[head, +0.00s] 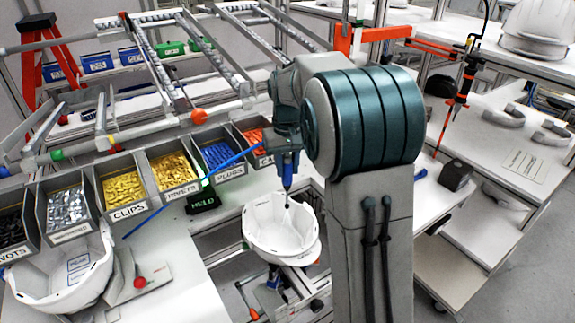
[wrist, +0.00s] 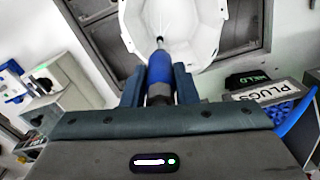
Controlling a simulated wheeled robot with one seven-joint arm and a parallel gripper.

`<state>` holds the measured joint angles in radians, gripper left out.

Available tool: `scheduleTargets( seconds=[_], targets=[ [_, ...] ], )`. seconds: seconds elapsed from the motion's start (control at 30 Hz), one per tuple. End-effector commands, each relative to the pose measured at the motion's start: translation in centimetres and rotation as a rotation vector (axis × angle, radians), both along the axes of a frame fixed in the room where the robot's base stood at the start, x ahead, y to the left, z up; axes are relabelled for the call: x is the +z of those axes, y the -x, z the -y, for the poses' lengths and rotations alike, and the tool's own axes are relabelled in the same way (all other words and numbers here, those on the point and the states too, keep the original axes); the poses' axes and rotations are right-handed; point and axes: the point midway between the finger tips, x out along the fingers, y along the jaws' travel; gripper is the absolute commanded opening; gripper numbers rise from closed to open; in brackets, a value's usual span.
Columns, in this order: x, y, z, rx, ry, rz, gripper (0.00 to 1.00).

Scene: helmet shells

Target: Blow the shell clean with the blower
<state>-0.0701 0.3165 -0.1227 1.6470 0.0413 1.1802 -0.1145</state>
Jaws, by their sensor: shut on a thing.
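A white helmet shell (head: 281,232) sits open side up on a stand in the head view, just below my gripper. My gripper (head: 287,158) is shut on the blue blower (head: 288,172), whose dark nozzle points down into the shell. In the wrist view, my gripper's fingers (wrist: 160,85) stand on both sides of the blue blower (wrist: 159,70). Its tip is over the white shell (wrist: 172,22), apart from the inner wall as far as I can tell. Part of the shell is cut off by the top edge of the wrist view.
Another white shell (head: 65,275) lies at left. A black tool block (head: 456,176) stands on the right bench.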

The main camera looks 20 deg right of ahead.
Motion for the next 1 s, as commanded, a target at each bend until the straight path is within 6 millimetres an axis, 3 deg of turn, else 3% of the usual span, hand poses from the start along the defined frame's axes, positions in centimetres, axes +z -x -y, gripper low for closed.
scheduleTargets(
  seconds=[0.27, 1.0],
  targets=[
    [0.0, 0.1, 0.0, 0.000, 0.000, 0.001, 0.00],
    [0.0, 2.5, 0.8, 0.000, 0.000, 0.001, 0.00]
  ],
)
